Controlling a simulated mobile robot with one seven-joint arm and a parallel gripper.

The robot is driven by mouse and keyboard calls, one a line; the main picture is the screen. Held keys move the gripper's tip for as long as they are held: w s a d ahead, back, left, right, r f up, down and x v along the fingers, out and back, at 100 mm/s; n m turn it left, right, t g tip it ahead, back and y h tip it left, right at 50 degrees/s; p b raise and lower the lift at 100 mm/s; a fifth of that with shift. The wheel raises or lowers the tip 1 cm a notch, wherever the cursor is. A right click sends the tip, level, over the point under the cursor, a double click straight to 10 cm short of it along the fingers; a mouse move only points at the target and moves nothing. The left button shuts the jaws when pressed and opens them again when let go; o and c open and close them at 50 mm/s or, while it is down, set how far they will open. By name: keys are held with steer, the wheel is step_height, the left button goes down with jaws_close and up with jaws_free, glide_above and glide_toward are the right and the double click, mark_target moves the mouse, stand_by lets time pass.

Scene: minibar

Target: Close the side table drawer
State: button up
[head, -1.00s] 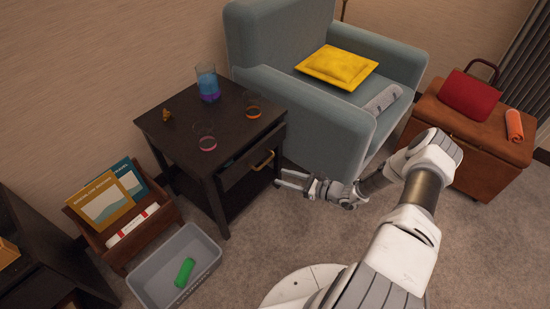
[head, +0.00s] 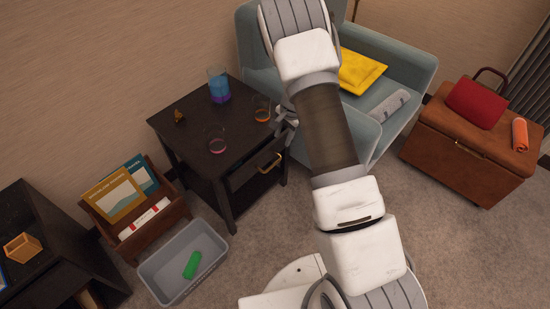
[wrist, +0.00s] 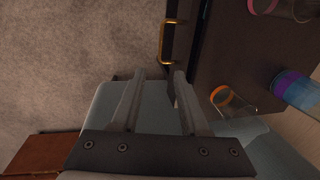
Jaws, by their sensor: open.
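The dark side table (head: 190,135) stands left of my arm. Its drawer (head: 245,172) has a brass handle (head: 270,162), and the front stands a little out from under the tabletop. The wrist view shows the handle (wrist: 165,42) and the drawer front (wrist: 188,38) beyond my fingertips. My gripper (wrist: 158,76) is open and empty, with its tips apart from the handle, near the table's corner beside the armchair. In the head view my gripper (head: 287,122) is partly hidden behind my arm.
Several glasses, including a blue-purple one (head: 218,85) and an orange-rimmed one (head: 262,108), stand on the table. The armchair (head: 375,135) is close on the right. A grey bin (head: 160,285) and a magazine box (head: 150,235) stand left. Carpet in front is clear.

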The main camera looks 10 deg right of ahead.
mark_target(274, 164)
steer(key=w+f+b, duration=0.1)
steer(key=f, duration=0.4)
steer(key=w+a+f+b, duration=0.1)
steer(key=f, duration=0.5)
steer(key=w+a+f+b, duration=0.1)
steer(key=f+b, duration=0.1)
steer(key=f, duration=0.3)
steer(key=shift+f, duration=0.4)
steer(key=shift+c, duration=0.2)
steer(key=shift+s, duration=0.1)
jaws_close()
stand_by(0.4)
